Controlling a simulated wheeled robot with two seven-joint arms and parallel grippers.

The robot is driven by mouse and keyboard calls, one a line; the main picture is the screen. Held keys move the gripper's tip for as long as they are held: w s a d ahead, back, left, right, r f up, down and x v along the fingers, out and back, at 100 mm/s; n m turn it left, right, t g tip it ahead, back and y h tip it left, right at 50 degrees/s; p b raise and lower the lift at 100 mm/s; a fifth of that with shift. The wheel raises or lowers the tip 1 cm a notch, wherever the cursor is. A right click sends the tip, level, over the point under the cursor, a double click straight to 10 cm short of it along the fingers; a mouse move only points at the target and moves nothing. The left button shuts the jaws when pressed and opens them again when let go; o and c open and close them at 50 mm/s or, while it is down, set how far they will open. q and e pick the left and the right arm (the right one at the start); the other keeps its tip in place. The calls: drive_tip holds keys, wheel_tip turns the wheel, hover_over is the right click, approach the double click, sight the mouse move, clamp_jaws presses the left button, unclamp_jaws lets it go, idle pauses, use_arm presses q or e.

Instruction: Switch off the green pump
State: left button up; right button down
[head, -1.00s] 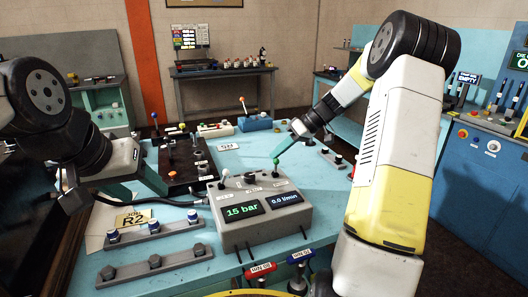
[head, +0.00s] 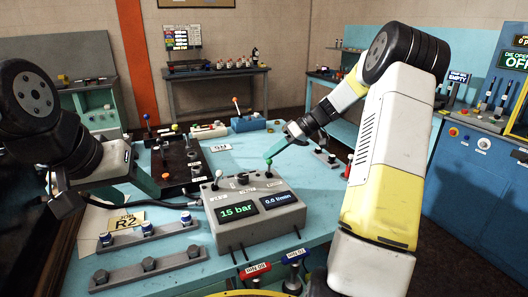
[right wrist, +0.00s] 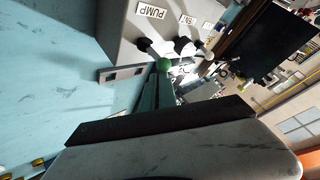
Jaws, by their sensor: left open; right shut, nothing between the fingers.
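The grey pump box (head: 230,233) stands on the teal bench, its screens reading 15 bar and 0.0 l/min. A green-knobbed lever (head: 268,161) stands at its right rear. The green knob (right wrist: 164,65) also shows in the right wrist view, near the PUMP label (right wrist: 152,13). My right gripper (head: 272,157) is shut, with its fingertips at the green knob. The knob is not between the fingers; whether they touch it is unclear. My left gripper (head: 106,192) is open and empty, left of the box above the bench.
A white-tipped lever (head: 218,174) and a dark knob (head: 243,178) are also on the box. A dark valve block (head: 178,165) lies behind left, and a black hose (head: 165,206) runs to the box. Red (head: 254,270) and blue (head: 295,256) couplings are at the front edge.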

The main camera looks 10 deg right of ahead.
drive_tip(key=shift+s+a+f, duration=0.15)
drive_tip(key=shift+s+f, duration=0.15)
drive_tip(key=shift+f, duration=0.25)
drive_tip(key=w+v, duration=0.1)
drive_tip(key=v, duration=0.7)
drive_tip(key=shift+s+a+r, duration=0.15)
drive_tip(key=shift+s+r, duration=0.05)
drive_tip(key=shift+r, duration=0.1)
